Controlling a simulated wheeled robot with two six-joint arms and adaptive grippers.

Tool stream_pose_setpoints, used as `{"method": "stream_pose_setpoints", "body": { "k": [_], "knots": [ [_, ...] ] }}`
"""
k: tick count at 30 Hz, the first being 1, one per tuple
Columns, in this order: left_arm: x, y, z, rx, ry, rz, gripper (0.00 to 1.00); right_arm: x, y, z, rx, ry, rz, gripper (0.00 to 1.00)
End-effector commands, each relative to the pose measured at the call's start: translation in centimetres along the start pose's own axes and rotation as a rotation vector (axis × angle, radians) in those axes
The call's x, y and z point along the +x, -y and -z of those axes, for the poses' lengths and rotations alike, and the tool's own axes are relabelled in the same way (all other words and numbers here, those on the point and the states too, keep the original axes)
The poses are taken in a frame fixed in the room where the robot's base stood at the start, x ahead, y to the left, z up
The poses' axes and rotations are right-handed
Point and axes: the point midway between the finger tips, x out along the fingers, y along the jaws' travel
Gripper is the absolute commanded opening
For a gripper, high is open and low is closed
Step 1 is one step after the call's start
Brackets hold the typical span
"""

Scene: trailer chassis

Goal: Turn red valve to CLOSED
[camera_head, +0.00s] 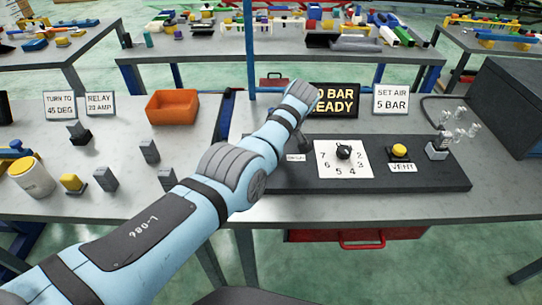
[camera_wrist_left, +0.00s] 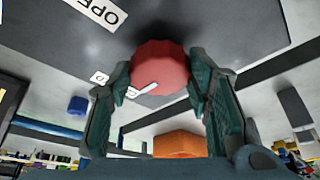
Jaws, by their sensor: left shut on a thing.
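The red valve (camera_wrist_left: 160,62) is a round faceted knob in the left wrist view, on a dark panel. A white pointer mark (camera_wrist_left: 147,89) shows at its lower left edge. My left gripper (camera_wrist_left: 158,74) has its two fingers on either side of the knob and is shut on it. An OPEN label (camera_wrist_left: 97,12) lies at the upper left, and a partly hidden white label (camera_wrist_left: 100,77) sits near the left finger. In the head view my left arm hides the valve. My right gripper is in neither view.
In the head view the dark panel (camera_head: 445,177) also carries a numbered dial (camera_head: 343,152) and a yellow button (camera_head: 399,150). Signs (camera_head: 391,99) stand behind it. An orange bin (camera_head: 172,107) stands on the left table. A black case (camera_head: 510,105) is at the right.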

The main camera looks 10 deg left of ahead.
Motion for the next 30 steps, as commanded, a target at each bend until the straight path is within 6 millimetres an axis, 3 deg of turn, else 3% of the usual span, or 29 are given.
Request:
{"method": "stream_pose_setpoints", "body": {
  "k": [15, 16, 19, 30],
  "knots": [
    [0.01, 0.08, -0.07, -0.017, 0.003, 0.011, 0.17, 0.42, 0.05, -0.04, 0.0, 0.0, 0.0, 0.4],
    [0.01, 0.08, -0.07, -0.017, 0.003, 0.011, 0.5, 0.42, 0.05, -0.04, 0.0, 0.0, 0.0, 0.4],
    [0.0, 0.07, -0.06, -0.017, 0.003, 0.011, 0.66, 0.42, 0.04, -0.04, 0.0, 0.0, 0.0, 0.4],
    [-0.62, -0.05, -0.03, -0.016, 0.002, 0.008, 0.66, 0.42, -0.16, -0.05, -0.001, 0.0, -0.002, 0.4]
  ]
}}
